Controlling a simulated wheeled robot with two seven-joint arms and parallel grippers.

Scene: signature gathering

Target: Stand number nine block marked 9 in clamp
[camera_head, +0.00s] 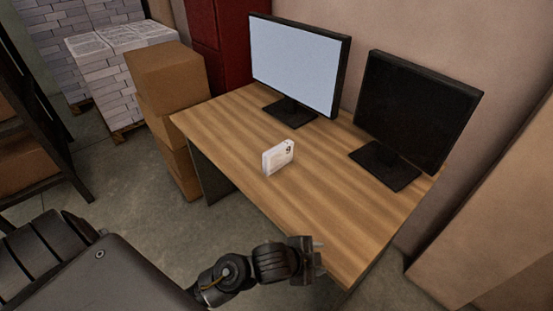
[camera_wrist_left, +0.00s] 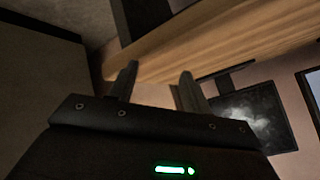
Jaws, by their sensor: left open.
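A small white block-like object (camera_head: 278,159) stands upright near the middle of the wooden desk. A dark mark shows at its upper right and fainter marks lie below; they are too small to read surely as a 9. I cannot make out a separate clamp. My left gripper (camera_head: 318,255) is at the desk's front edge, right of and nearer than the white object, and apart from it. In the left wrist view its two fingers (camera_wrist_left: 158,88) are spread with nothing between them. My right gripper is not in view.
The wooden desk (camera_head: 235,128) holds a lit monitor (camera_head: 300,65) and a dark monitor (camera_head: 415,110) along its back. Stacked cardboard boxes (camera_head: 168,80) stand by its left end. A large tan panel (camera_head: 500,225) is at the right. The desk's front half is mostly clear.

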